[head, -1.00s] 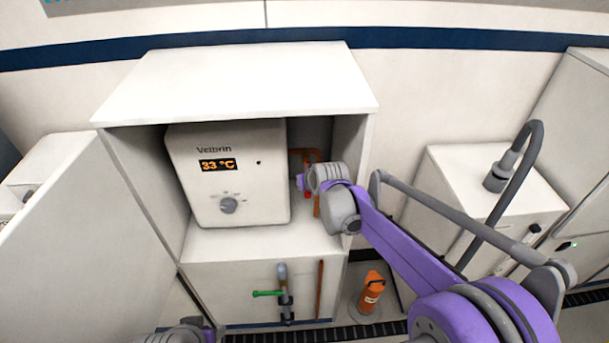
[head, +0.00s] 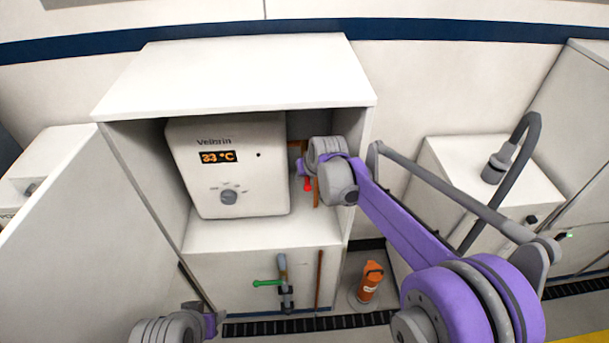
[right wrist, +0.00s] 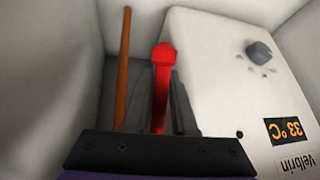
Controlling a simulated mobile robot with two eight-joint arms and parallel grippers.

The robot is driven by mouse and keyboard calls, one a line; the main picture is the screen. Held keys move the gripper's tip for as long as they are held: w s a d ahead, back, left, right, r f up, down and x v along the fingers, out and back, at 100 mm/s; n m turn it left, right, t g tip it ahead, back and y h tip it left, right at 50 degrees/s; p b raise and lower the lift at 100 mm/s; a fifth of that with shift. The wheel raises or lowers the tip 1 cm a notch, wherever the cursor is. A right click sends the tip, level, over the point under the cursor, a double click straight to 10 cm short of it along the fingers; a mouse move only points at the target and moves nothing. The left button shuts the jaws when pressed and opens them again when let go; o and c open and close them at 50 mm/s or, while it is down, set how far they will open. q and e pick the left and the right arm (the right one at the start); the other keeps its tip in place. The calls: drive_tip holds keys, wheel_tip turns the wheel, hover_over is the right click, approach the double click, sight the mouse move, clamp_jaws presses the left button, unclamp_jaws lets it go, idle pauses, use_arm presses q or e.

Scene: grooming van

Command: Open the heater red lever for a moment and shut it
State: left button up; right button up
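The white heater (head: 245,178) stands in an open cabinet, with an orange 33 °C display and a grey knob. Its red lever (head: 307,184) shows at the heater's right side, just below my right wrist; its upper part is hidden in the head view. In the right wrist view the red lever (right wrist: 162,62) stands between the two dark fingers of my right gripper (right wrist: 163,100), which lie close along both sides of it. The gripper looks shut on the lever. My left arm's end (head: 170,328) shows at the bottom edge; its fingers are not visible.
Copper pipe (right wrist: 123,70) runs beside the lever. The cabinet wall (head: 352,140) is close on the right. Below are a green-handled valve (head: 268,283) and an orange bottle (head: 370,281). An open door (head: 90,235) stands left; a counter with a grey tap (head: 497,165) is right.

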drive_tip(key=shift+o, duration=1.3)
drive_tip(key=v, duration=1.1)
